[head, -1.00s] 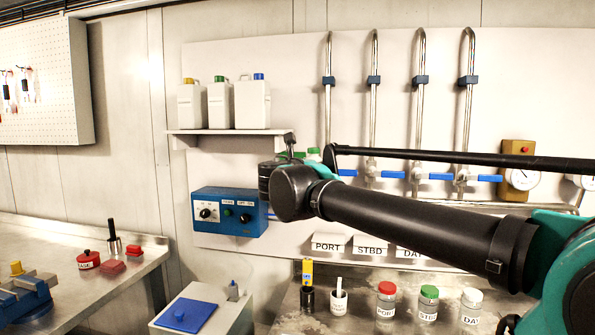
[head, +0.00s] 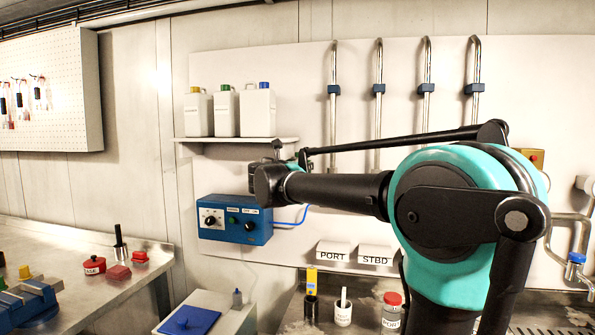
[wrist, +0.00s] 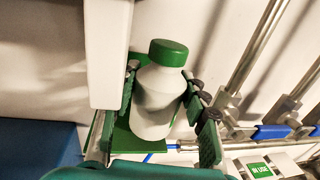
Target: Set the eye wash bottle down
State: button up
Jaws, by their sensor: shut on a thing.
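The eye wash bottle (wrist: 155,100) is white with a green cap, seen in the wrist view. My gripper (wrist: 163,80) is shut on its body, one green-padded finger on each side. The bottle is close in front of the pale wall panel. A flat green plate (wrist: 134,150) shows below and behind the bottle; I cannot tell whether the bottle touches it. In the head view my wrist is beside the shelf's right end and above the blue control box; the fingers and bottle are hidden there.
A white slab (wrist: 108,55) stands close left of the bottle in the wrist view. The wall shelf (head: 235,140) holds three white jugs. The blue control box (head: 234,219) is below. Metal pipes (wrist: 255,50) with blue-handled valves are to the right. A workbench (head: 80,250) is at the left.

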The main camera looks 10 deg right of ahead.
jog(key=shift+w+a+f, duration=0.15)
jog(key=shift+w+f, duration=0.25)
jog(key=shift+w, duration=0.15)
jog(key=shift+w+a+f, duration=0.15)
jog(key=shift+w+f, duration=0.2)
jog(key=shift+w, duration=0.15)
jog(key=shift+f, duration=0.1)
jog(key=o, duration=1.4)
jog(key=shift+o, duration=0.2)
jog(key=shift+s+a, duration=0.2)
jog(key=shift+s, duration=0.05)
jog(key=v, duration=1.1)
jog(key=shift+s, duration=0.2)
jog(key=shift+a, duration=0.1)
